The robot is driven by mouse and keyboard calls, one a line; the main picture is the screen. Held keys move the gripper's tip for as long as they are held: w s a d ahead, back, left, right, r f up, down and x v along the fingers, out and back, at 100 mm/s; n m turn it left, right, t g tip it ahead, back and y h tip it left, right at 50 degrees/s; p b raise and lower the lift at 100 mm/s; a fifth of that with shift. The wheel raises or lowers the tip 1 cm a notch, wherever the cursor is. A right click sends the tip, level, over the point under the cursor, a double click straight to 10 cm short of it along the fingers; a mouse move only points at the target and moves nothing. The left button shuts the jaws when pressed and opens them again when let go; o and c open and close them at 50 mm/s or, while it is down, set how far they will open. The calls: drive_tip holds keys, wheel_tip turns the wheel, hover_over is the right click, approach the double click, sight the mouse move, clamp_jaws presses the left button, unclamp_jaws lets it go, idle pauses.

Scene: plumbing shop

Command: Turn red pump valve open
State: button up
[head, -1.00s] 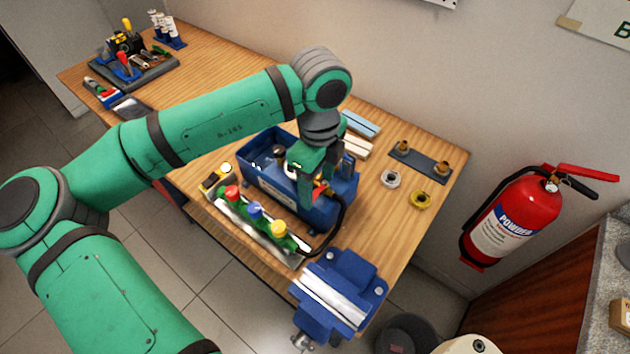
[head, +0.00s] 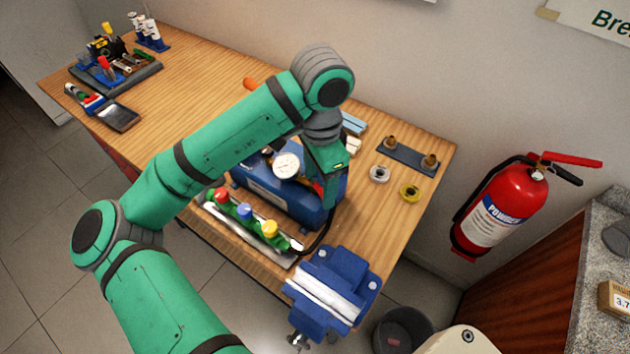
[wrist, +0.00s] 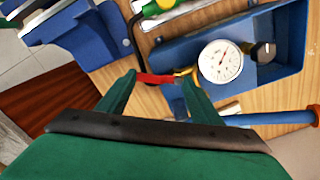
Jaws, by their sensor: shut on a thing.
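The blue pump (head: 297,205) is a trough-like box on the wooden bench, with a round white gauge (head: 286,166) that also shows in the wrist view (wrist: 220,61). The red valve (wrist: 156,78) shows in the wrist view as a short red lever beside a brass fitting (wrist: 184,72). My gripper (wrist: 158,84) is shut on the red valve, its two green fingers on either side of it. In the head view my gripper and wrist hide most of the valve.
A green manifold with red, blue and yellow caps (head: 245,212) lies in front of the pump. A blue vise (head: 333,287) stands at the bench corner. A black hose (head: 322,236) curves beside the pump.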

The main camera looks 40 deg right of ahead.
drive_tip(key=n, duration=0.2)
drive_tip(key=d+n, duration=0.1)
drive_tip(key=n, duration=0.3)
drive_tip(key=shift+d, duration=0.35)
idle(0.4)
drive_tip(key=o, duration=1.1)
drive_tip(key=shift+c, duration=0.2)
wheel_tip(320, 180, up, 11)
drive_tip(key=shift+w+a+f, duration=0.1)
drive_tip(key=shift+f, duration=0.05)
